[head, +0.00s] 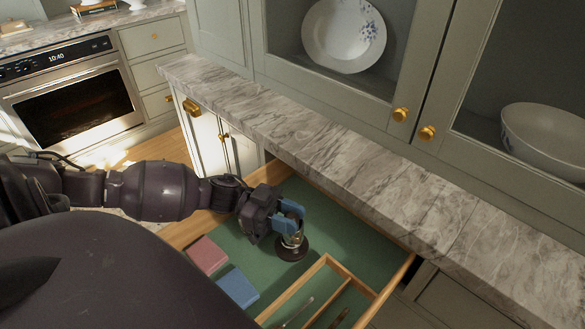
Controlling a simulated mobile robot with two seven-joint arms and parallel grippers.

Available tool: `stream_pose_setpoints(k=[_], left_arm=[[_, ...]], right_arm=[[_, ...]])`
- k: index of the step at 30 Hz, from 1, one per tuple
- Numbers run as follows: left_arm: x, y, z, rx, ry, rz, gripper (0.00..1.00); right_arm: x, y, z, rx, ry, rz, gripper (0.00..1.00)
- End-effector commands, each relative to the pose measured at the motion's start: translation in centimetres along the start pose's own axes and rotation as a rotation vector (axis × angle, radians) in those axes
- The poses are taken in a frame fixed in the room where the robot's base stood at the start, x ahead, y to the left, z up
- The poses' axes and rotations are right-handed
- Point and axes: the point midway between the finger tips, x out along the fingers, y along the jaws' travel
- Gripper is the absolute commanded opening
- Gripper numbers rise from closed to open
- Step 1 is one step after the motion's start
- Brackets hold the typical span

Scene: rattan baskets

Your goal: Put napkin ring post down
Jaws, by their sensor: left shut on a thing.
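The napkin ring post (291,245) has a dark round base and a shiny metallic upper part. It stands upright in or just above the green-lined open drawer (340,229); I cannot tell if its base touches the lining. My left gripper (289,220), with blue fingers, is shut on the upper part of the post. The fingers hide part of its top. My right gripper is not in view.
A pink block-like item (207,256) and a blue one (238,288) lie left of the post. A wooden divider (305,288) with utensils is in front. The marble counter (330,150) overhangs behind. Green lining is bare right of the post.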

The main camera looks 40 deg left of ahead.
Motion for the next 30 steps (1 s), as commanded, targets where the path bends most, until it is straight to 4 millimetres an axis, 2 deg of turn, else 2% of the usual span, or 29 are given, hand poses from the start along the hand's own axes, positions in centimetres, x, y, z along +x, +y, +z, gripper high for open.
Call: stream_pose_setpoints(k=[1, 3, 10, 29, 30], left_arm=[[0.1, 0.0, 0.9, -0.004, 0.001, 0.0, 0.0], [0.1, 0.0, 1.3, -0.002, 0.002, 0.001, 0.0], [0.0, 0.0, 1.1, 0.001, 0.002, 0.001, 0.0], [0.0, 0.0, 2.4, 0.0, 0.002, 0.001, 0.0], [0.0, 0.0, 2.4, 0.0, 0.0, 0.0, 0.37]], right_arm=[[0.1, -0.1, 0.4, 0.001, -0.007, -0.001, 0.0], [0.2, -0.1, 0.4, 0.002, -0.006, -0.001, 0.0], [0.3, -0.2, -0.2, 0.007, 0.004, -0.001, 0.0], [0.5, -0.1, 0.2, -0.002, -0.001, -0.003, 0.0], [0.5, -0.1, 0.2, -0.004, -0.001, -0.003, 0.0]])
